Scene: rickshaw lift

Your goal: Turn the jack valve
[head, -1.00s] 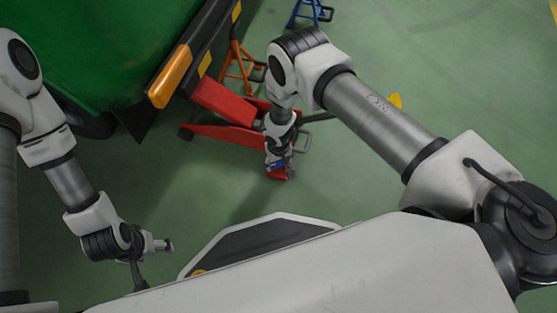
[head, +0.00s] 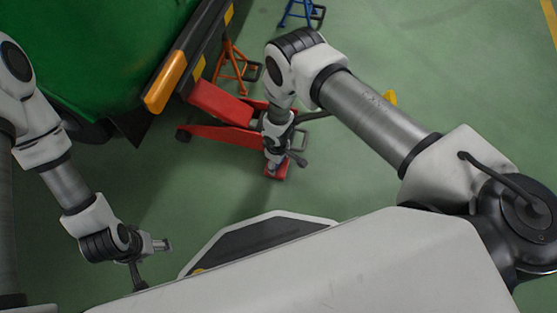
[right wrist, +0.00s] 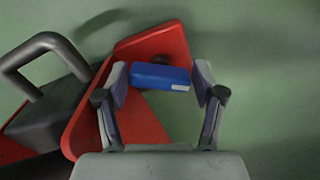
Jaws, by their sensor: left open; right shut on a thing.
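The red jack (head: 225,135) stands low on the floor, partly under the green vehicle. Its valve is the blue block (right wrist: 160,77) over the jack's red end plate in the right wrist view. My right gripper (right wrist: 161,85) has its two fingers on either end of the blue valve and is shut on it. In the head view my right gripper (head: 285,160) is over the jack's near end and hides the valve. My left gripper (head: 152,262) is open and empty, at the lower left by my base, away from the jack.
The green vehicle (head: 120,50) fills the upper left, with an orange lamp (head: 166,82) on its dark edge. An orange stand (head: 233,66) and a blue stand (head: 300,12) are behind the jack. A black handle (right wrist: 45,50) rises beside the valve.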

